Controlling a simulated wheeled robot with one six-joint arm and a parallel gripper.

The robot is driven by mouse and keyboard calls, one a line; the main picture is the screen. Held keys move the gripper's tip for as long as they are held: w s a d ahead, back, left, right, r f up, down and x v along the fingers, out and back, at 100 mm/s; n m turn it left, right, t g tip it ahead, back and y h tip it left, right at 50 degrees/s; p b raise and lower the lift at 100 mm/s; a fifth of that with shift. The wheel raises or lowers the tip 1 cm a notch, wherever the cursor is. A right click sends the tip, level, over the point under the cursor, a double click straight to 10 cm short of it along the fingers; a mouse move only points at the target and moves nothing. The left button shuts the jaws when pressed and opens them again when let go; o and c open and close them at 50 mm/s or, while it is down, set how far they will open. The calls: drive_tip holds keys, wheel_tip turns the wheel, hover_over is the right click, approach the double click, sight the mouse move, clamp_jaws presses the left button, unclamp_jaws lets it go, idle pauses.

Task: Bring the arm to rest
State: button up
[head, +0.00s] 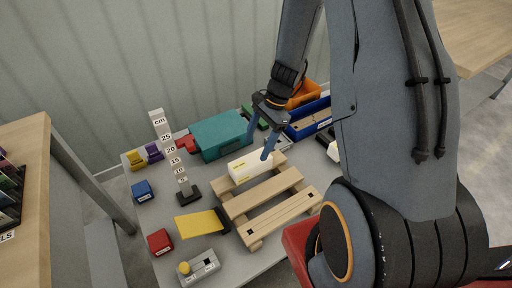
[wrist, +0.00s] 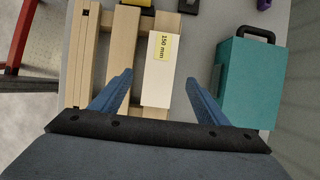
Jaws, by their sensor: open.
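My gripper (head: 261,143) is open above the table, with its blue fingers apart. In the wrist view my gripper (wrist: 159,85) has a white block with a yellow "150 mm" label (wrist: 161,70) in the picture between its fingers. In the head view the white block (head: 248,166) lies on the back of a wooden pallet (head: 268,202).
A teal case (head: 222,135) stands behind the pallet. A height scale (head: 172,158) stands upright to the left. Blue and orange bins (head: 307,119) are at the back right. Small coloured blocks, a yellow wedge (head: 197,223) and a grey button box (head: 200,267) lie left of the pallet.

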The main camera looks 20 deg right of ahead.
idle(0.4)
drive_tip(key=s+a+r+n+h, duration=0.1)
drive_tip(key=s+r+n+h, duration=0.1)
drive_tip(key=s+r+n, duration=0.6)
drive_tip(key=s+a+r+n+h+p, duration=0.1)
drive_tip(key=s+a+r+n+h, duration=0.1)
drive_tip(key=s+r+n, duration=0.5)
wheel_tip(320, 180, up, 3)
drive_tip(key=shift+s+f+n+t+h, duration=0.1)
drive_tip(key=shift+s+n+t+h, duration=0.2)
drive_tip(key=shift+s+n+t, duration=0.1)
